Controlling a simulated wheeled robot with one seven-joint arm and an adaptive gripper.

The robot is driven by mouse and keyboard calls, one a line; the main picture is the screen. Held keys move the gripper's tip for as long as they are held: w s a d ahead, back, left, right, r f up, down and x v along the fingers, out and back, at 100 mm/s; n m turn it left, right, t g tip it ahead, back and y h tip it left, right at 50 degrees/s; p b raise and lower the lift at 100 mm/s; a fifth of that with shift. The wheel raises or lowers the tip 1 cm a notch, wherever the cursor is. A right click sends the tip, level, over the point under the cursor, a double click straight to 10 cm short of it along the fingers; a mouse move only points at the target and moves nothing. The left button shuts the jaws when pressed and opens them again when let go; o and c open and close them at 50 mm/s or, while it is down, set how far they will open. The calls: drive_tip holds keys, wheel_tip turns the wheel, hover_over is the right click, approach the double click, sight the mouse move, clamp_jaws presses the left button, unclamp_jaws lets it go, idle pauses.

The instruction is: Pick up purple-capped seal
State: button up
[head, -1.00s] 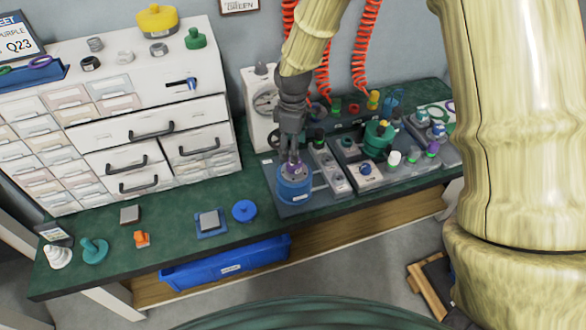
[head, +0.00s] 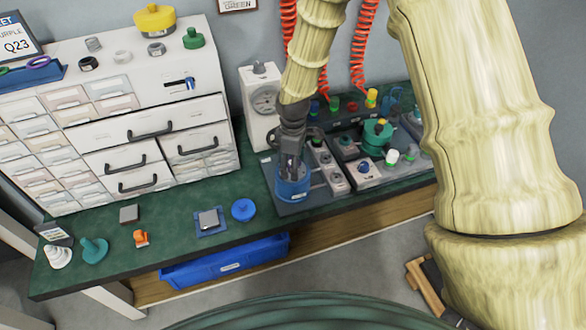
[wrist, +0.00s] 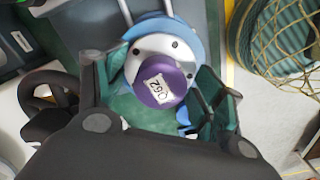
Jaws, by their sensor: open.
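The purple-capped seal (wrist: 160,85) sits in the grey top plate of a round blue fixture (wrist: 135,35). The blue fixture (head: 293,190) also shows in the head view, on a grey test panel at the bench's right half. My gripper (head: 290,172) points down right over the fixture and hides most of the cap there. In the wrist view my gripper (wrist: 157,98) is open, with one finger on each side of the purple cap. I cannot tell whether either finger touches it.
A white gauge unit (head: 262,110) stands just behind the fixture. A valve panel with a green round housing (head: 375,138) lies to its right. A blue disc (head: 243,210) and a square pad (head: 208,219) lie left on the green bench. A drawer cabinet (head: 140,150) stands behind them.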

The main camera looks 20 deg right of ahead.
drive_tip(key=c, duration=1.5)
drive_tip(key=shift+r, duration=0.8)
wheel_tip(320, 180, up, 2)
drive_tip(key=s+a+r+b, duration=0.2)
drive_tip(key=s, duration=1.4)
drive_tip(key=shift+r+p, duration=2.25)
drive_tip(key=shift+p, duration=0.35)
